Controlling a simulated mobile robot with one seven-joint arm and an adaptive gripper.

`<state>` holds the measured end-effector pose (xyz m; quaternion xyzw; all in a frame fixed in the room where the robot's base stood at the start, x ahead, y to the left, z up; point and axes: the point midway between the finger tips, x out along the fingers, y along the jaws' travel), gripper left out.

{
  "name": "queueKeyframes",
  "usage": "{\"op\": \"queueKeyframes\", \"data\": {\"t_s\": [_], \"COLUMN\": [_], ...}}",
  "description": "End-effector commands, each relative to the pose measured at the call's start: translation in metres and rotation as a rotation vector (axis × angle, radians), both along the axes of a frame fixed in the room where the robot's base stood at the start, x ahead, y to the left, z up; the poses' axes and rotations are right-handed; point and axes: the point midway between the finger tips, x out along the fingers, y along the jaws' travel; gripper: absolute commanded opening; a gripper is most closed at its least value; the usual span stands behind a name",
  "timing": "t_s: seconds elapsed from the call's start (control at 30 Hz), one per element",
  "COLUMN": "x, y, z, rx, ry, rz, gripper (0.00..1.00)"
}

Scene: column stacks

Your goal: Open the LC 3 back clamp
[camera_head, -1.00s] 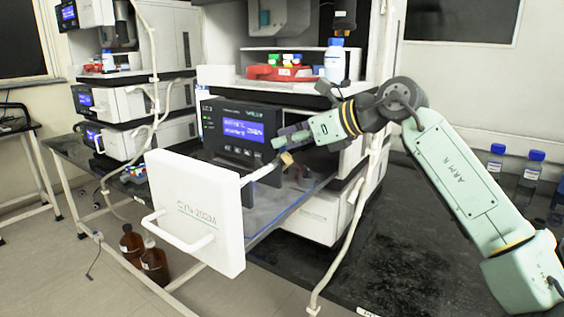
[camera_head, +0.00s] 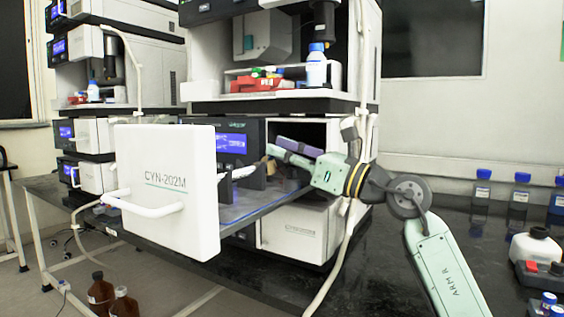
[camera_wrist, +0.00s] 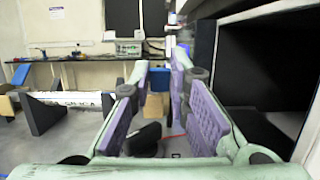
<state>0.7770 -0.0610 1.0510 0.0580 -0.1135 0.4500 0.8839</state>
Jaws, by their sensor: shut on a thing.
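The LC 3 pull-out shelf (camera_head: 235,212) is extended behind a white front panel (camera_head: 165,190) marked CYN-202M. A white column (camera_head: 243,172) lies on it, between dark clamp posts. The back clamp (camera_head: 258,177) is the post nearer the instrument; in the wrist view a dark post (camera_wrist: 109,104) stands left of my fingers. My gripper (camera_head: 280,150) reaches in from the right at the back end of the column. In the wrist view its purple-padded fingers (camera_wrist: 160,75) stand a little apart, with a dark part (camera_wrist: 145,138) low between them. The exact contact is hidden.
An instrument with a lit blue display (camera_head: 232,143) stands close behind the shelf. A pale hose (camera_head: 345,245) hangs by my arm. A blue-capped bottle (camera_head: 316,68) and red tray (camera_head: 262,84) sit above. Bottles (camera_head: 482,188) stand on the dark bench at right.

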Motion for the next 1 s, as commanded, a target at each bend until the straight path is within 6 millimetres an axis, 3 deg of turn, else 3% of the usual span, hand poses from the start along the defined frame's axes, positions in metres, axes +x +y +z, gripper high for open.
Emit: {"op": "queueKeyframes", "data": {"t_s": [0.5,0.53,0.83,1.0], "x": [-0.0004,-0.0004,-0.0003,-0.0002], "y": [-0.0001,-0.0001,-0.0001,-0.0002], "z": [0.0003,0.0003,-0.0003,-0.0006], "rx": [0.018,0.018,0.017,0.016], "ry": [-0.014,-0.013,-0.013,-0.012], "rz": [0.001,0.001,0.001,0.001], "gripper": [0.0,0.17,0.37,0.37]}}
